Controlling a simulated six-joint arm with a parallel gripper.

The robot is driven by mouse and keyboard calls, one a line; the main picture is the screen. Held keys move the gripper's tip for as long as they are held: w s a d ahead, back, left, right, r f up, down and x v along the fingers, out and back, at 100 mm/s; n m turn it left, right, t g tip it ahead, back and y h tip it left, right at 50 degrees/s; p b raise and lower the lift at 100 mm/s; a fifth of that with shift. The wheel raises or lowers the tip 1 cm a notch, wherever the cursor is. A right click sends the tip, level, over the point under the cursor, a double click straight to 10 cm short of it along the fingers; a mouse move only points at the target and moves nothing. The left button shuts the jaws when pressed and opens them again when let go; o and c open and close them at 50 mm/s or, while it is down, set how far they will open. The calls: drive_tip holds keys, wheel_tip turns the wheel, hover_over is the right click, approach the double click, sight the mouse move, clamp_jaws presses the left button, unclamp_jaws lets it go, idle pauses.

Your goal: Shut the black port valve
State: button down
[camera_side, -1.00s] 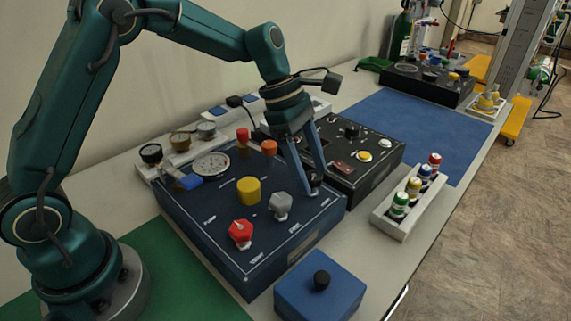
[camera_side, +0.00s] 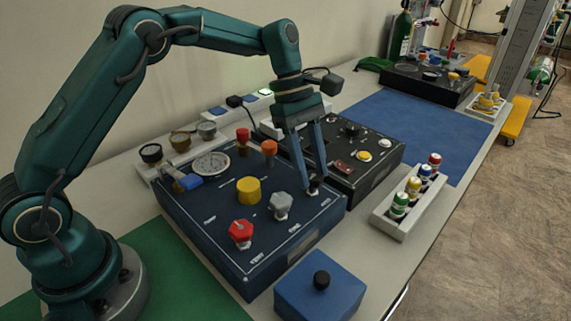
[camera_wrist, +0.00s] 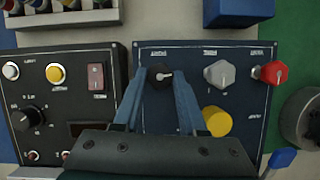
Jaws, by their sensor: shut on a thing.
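The black port valve (camera_side: 314,185) is a small dark knob at the right corner of the navy panel (camera_side: 222,228), largely covered by my fingers in the side view.
A grey knob (camera_side: 280,205), a red knob (camera_side: 241,233) and a yellow knob (camera_side: 249,190) stand close by on the panel. A black panel (camera_side: 374,177) adjoins behind. A blue box (camera_side: 320,292) and a white bottle rack (camera_side: 400,222) stand in front and right.

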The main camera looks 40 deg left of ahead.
drive_tip(key=m+g, duration=0.1)
drive_tip(key=m, duration=0.2)
drive_tip(key=shift+w+m, duration=0.15)
drive_tip(key=shift+m, duration=0.15)
drive_tip(key=shift+m+g, duration=0.4)
drive_tip(key=shift+m, duration=0.1)
drive_tip(key=shift+c, duration=2.3)
unclamp_jaws()
drive_tip(key=shift+y, duration=0.3)
drive_tip(key=shift+n, duration=0.3)
